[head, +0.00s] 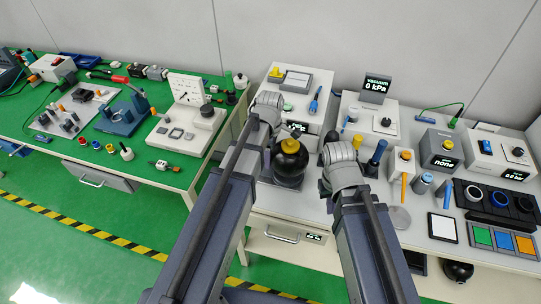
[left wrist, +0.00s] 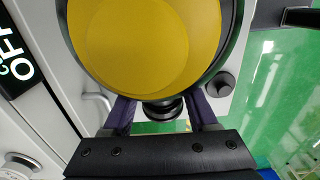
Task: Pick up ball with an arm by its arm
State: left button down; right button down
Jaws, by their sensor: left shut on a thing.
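The ball (head: 291,160) is black with a yellow cap and shows in the head view just right of my left wrist, over the white bench. In the left wrist view its yellow cap (left wrist: 145,40) fills the top, and its short black arm (left wrist: 163,109) points toward the palm. My left gripper (left wrist: 162,112) is shut on this arm, with a purple finger on each side; the fingertips are partly hidden by the ball. I cannot tell whether the ball touches its support. My right arm ends right of the ball; its gripper fingers are hidden in the head view.
A grey vacuum display (head: 375,88) and white instrument boxes stand behind. A blue-handled tool (head: 376,155) stands upright right of my right wrist. A tray with coloured tiles (head: 503,240) is at the right. A green workbench (head: 60,145) is at the left. Another dark ball (head: 458,270) is low down.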

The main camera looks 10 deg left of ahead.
pick_arm(q)
notch_tip(320, 180, up, 7)
jog(key=p, duration=0.5)
jog(key=shift+p, duration=0.4)
